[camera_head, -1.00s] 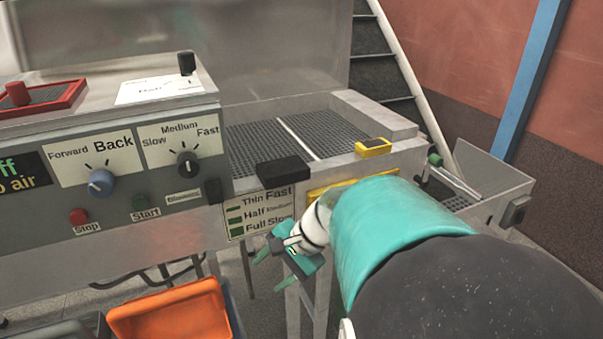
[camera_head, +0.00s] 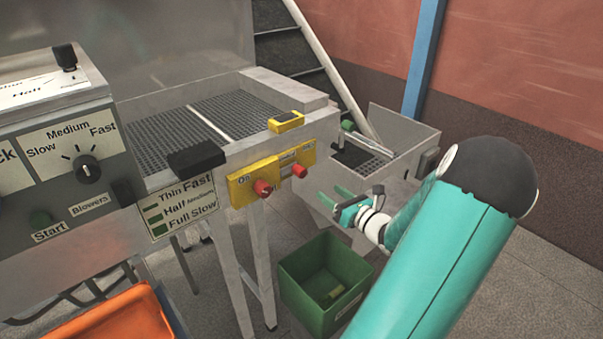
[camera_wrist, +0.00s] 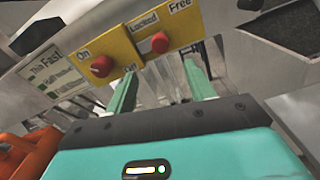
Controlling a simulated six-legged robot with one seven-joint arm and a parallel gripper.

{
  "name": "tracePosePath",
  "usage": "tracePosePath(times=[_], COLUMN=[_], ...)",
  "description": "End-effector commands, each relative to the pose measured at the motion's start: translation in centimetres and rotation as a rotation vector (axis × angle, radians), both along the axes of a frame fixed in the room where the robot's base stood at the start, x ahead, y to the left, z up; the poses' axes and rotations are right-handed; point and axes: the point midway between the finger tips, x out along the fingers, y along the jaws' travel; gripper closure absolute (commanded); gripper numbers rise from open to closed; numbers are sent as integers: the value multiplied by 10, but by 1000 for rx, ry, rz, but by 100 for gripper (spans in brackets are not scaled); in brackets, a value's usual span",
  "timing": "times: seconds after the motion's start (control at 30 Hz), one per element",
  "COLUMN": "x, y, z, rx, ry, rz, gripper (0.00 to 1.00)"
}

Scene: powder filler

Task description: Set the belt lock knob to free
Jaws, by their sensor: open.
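A yellow panel (camera_head: 280,176) with two red knobs sits on the machine's front edge. Its right red knob (camera_head: 299,170) shows in the wrist view (camera_wrist: 160,42) between the labels "Locked" and "Free". Which label it points to cannot be told. The left red knob (camera_head: 262,188) is beside "On" in the wrist view (camera_wrist: 102,66). My gripper (camera_head: 332,194) is open and empty, apart from the panel, to the right of and below the right knob. In the wrist view its fingers (camera_wrist: 161,82) point up toward the panel, with the right knob beyond the gap between them.
A green bin (camera_head: 290,285) stands on the floor below the panel. An orange tray (camera_head: 115,318) is at the lower left. A black block (camera_head: 197,157) juts from the front edge left of the panel. A metal chute (camera_head: 400,130) is behind my gripper.

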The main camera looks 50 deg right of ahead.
Motion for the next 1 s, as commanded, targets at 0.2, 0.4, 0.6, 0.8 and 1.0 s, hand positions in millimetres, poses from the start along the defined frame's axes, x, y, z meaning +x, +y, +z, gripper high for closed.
tracePosePath(times=[0.2, 0.4, 0.6, 0.8, 1.0], x=[30, 69, 106, 128, 133], y=[-7, -15, -23, -29, -30], z=[0, 0, 0, 0, 0], rx=[0, -1, -1, -1, -2], ry=[-1, 0, 0, 3, 3], rz=[4, 6, 6, 5, 5], gripper=[46, 46, 46, 46, 46])
